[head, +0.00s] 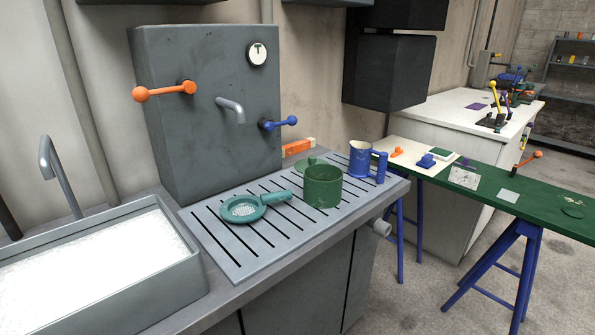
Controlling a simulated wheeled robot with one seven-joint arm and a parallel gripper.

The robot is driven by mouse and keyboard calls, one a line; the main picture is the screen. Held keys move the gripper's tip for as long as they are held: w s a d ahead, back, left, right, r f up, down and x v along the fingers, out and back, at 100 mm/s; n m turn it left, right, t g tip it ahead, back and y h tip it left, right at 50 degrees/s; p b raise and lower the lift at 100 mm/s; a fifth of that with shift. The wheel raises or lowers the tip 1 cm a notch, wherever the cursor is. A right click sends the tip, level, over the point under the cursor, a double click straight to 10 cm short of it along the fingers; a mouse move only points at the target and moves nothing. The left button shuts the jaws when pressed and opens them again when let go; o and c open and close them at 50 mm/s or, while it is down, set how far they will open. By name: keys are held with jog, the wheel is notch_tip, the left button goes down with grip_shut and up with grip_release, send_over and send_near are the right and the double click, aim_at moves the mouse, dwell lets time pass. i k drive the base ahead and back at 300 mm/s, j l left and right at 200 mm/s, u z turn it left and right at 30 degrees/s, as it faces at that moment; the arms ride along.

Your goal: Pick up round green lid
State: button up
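A round green lid with a small knob (303,167) lies on the slotted grey drain board (228,258), behind the green pot (322,188). The pot hides part of the lid's front and right side. The green pot stands upright and looks open at the top. My gripper is not in view.
A teal strainer with a handle (243,208) lies left of the pot, and a blue mug (361,160) stands at right. A grey machine with levers (205,110) rises behind the board. A foam-filled sink (95,255) is at left. A green bench (500,195) stands at right.

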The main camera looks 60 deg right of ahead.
aim_at(299, 166)
jog(key=i+j+z, duration=0.25)
jog(key=i+j, duration=0.15)
jog(key=i, duration=0.15)
jog(key=i+j+z, duration=0.3)
jog(key=i+j, duration=0.15)
